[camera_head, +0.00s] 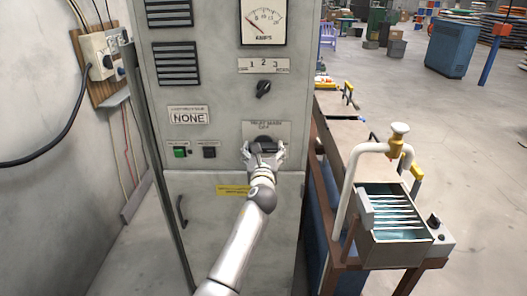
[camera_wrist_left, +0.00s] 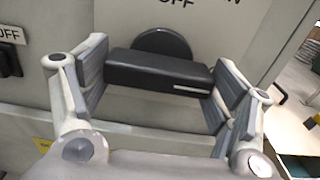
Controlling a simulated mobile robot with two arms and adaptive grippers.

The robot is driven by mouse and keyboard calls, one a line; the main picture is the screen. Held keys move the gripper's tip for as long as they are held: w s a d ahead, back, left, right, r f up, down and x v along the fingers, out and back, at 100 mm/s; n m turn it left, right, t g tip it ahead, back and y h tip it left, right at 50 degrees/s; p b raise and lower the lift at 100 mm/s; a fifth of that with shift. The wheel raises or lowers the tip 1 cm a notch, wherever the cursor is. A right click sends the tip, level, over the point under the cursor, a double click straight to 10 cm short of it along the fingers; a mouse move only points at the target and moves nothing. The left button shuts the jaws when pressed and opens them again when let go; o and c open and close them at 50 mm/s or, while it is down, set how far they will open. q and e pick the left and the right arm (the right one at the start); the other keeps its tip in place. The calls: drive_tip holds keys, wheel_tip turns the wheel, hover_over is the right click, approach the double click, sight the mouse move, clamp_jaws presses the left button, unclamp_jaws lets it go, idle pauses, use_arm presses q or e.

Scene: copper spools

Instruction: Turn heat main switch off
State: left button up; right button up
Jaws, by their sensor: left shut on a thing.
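The heat main switch (camera_head: 265,143) is a black rotary knob under a small label on the grey cabinet front. In the left wrist view the knob (camera_wrist_left: 160,73) has a round base and a bar handle lying nearly level, tilted slightly, with a white mark near its right end. Part of an "OFF" label shows above it. My left gripper (camera_head: 264,150) is at the knob. In the left wrist view its fingers (camera_wrist_left: 160,88) are shut on the two ends of the bar. My right gripper is not in view.
Above the switch are another black knob (camera_head: 263,88) and a gauge (camera_head: 264,22). A green button (camera_head: 180,152) and a black button (camera_head: 209,152) sit to the left. A bench with a water basin (camera_head: 398,215) stands right of the cabinet.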

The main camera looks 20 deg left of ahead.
use_arm(q)
drive_tip(key=shift+f+n, duration=0.1)
drive_tip(key=shift+n, duration=0.2)
drive_tip(key=n+b, duration=0.1)
drive_tip(key=n, duration=0.3)
drive_tip(key=n+b, duration=0.2)
drive_tip(key=n, duration=0.2)
drive_tip(key=shift+n, duration=0.3)
drive_tip(key=n+b, duration=0.2)
drive_tip(key=n, duration=0.2)
drive_tip(key=shift+f, duration=0.1)
drive_tip(key=shift+n+b, duration=1)
drive_tip(key=shift+n, duration=1.2)
drive_tip(key=o, duration=0.9)
drive_tip(key=shift+o, duration=0.2)
